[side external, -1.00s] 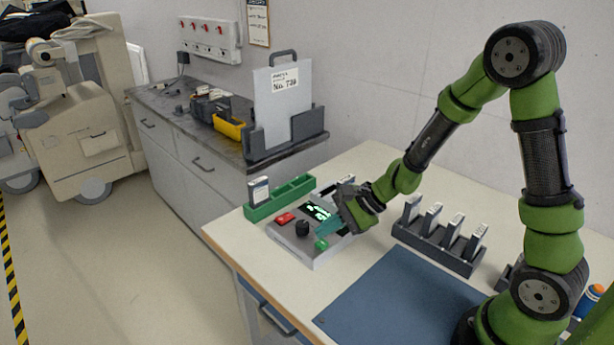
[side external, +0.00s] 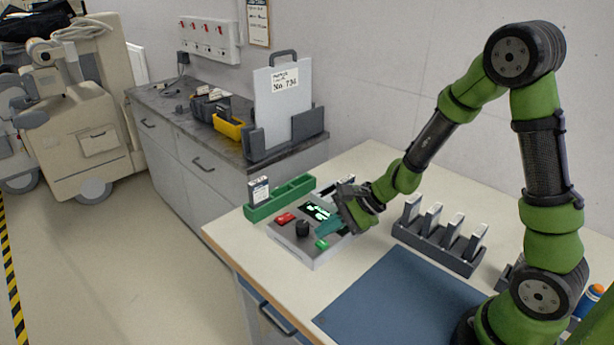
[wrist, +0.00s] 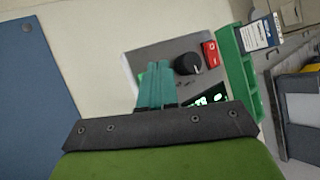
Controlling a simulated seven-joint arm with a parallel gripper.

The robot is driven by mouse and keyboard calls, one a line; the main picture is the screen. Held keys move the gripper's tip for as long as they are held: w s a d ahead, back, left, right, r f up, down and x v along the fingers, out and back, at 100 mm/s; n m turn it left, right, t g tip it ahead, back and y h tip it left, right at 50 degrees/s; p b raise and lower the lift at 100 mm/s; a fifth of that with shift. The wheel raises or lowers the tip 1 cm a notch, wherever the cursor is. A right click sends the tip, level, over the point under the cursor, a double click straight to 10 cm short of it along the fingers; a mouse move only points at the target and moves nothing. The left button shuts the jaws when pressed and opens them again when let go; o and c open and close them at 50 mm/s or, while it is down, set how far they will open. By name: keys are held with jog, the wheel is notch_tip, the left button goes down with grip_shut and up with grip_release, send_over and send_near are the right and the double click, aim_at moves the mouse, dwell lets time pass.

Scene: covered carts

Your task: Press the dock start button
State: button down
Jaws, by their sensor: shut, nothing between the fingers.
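The dock (side external: 306,243) is a grey box on the table with a lit green display (side external: 318,211), a black knob (side external: 302,228), a red button (side external: 285,218) and a green button (side external: 321,244). My gripper (side external: 325,228) has teal fingers, shut and empty, over the dock close to the green button. In the wrist view my fingers (wrist: 156,85) point at the dock face, and a bit of green shows at their left side, mostly hidden by them. The knob (wrist: 188,64) and red button (wrist: 210,53) lie to their right. I cannot tell whether the fingertips touch anything.
A green tray (side external: 262,211) with one upright labelled card (side external: 259,190) stands behind the dock. A dark rack (side external: 437,245) with several upright modules stands to the right. A blue mat (side external: 400,298) lies in front. A side counter holds a grey panel (side external: 282,105) and a yellow bin (side external: 229,127).

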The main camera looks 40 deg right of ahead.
aim_at(326, 243)
jog(key=shift+f, duration=0.1)
jog(key=shift+f, duration=0.35)
jog(key=shift+f, duration=0.35)
dwell(0.5)
dwell(0.4)
jog(key=shift+r, duration=0.8)
jog(key=shift+r, duration=2.5)
